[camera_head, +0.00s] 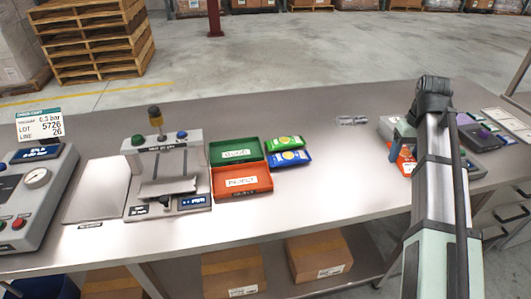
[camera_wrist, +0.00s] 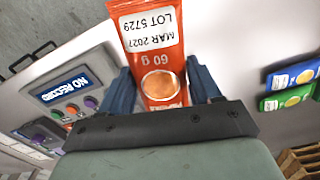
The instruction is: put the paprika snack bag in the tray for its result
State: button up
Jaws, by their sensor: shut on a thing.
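The paprika snack bag (camera_wrist: 152,45) is an orange-red pouch. The green tray (camera_head: 214,162) and the red tray (camera_head: 225,194), labelled REJECT, sit mid-bench, apart from my gripper. Both look empty.
A green bag (camera_head: 284,142) and a blue bag (camera_head: 290,159) lie right of the trays. A press-like station (camera_head: 165,160) and a gauge console (camera_head: 30,195) stand left. A NO RECORD unit (camera_wrist: 70,95) stands beside my gripper. Bench between bags and arm is mostly clear.

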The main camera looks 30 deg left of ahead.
jog(key=s+a+n, duration=0.2)
jog(key=a+n, duration=0.1)
jog(key=a, duration=1.1)
jog(key=n, duration=1.7)
send_over(236, 153)
notch_tip(236, 153, down, 3)
jog(key=shift+f, duration=4.4)
jog(key=shift+s+f, duration=0.1)
jog(key=shift+f, duration=0.05)
jog(key=o, duration=1.1)
jog(key=shift+o, duration=0.2)
